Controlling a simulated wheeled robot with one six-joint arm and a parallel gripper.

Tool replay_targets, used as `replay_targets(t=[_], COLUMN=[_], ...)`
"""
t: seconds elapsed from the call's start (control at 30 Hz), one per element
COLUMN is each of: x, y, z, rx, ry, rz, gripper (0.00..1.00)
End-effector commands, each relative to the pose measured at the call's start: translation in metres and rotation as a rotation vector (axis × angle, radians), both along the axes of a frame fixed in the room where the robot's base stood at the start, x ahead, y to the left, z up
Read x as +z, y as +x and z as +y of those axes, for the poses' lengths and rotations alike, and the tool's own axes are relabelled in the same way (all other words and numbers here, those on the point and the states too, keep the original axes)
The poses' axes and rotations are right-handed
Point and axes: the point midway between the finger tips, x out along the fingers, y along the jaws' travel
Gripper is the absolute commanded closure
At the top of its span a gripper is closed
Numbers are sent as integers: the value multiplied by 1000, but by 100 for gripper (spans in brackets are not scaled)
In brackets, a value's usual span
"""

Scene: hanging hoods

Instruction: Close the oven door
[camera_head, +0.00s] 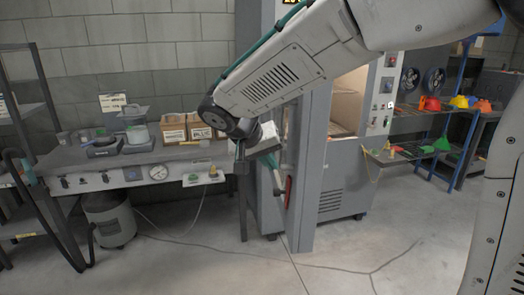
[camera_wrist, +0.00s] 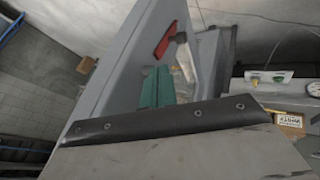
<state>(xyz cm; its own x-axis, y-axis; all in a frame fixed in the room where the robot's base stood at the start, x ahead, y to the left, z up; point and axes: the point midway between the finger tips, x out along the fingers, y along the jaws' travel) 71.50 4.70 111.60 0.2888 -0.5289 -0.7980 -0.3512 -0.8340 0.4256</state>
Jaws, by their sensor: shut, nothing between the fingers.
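The oven (camera_head: 345,190) is a tall grey cabinet in the middle of the head view, with its lit chamber showing at the right. Its grey door (camera_head: 309,195) stands open and is seen nearly edge-on. A red handle (camera_head: 288,191) is on the door's left side; in the wrist view the red handle (camera_wrist: 165,40) shows beyond the fingers, on the grey door (camera_wrist: 125,65). My gripper (camera_head: 276,183), with green fingers, is left of the door, close to the handle. In the wrist view the green fingers (camera_wrist: 157,86) are together and empty. Contact with the door cannot be told.
A workbench (camera_head: 130,165) with boxes (camera_head: 190,126) and a gauge stands at the left, with a grey bin (camera_head: 109,219) below. Cables cross the otherwise open floor (camera_head: 330,275).

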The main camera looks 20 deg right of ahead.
Motion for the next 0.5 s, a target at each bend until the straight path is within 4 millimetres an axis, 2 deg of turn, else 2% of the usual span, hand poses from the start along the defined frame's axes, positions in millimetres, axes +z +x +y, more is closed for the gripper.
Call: replay_targets(t=[0.07, 0.3, 0.5], x=[-14, -13, -13], y=[4, -1, -2], z=[-10, -41, -49], rx=[-3, -2, 0], ry=[-1, 1, 0], rz=[5, 0, 1], gripper=[100, 100, 100])
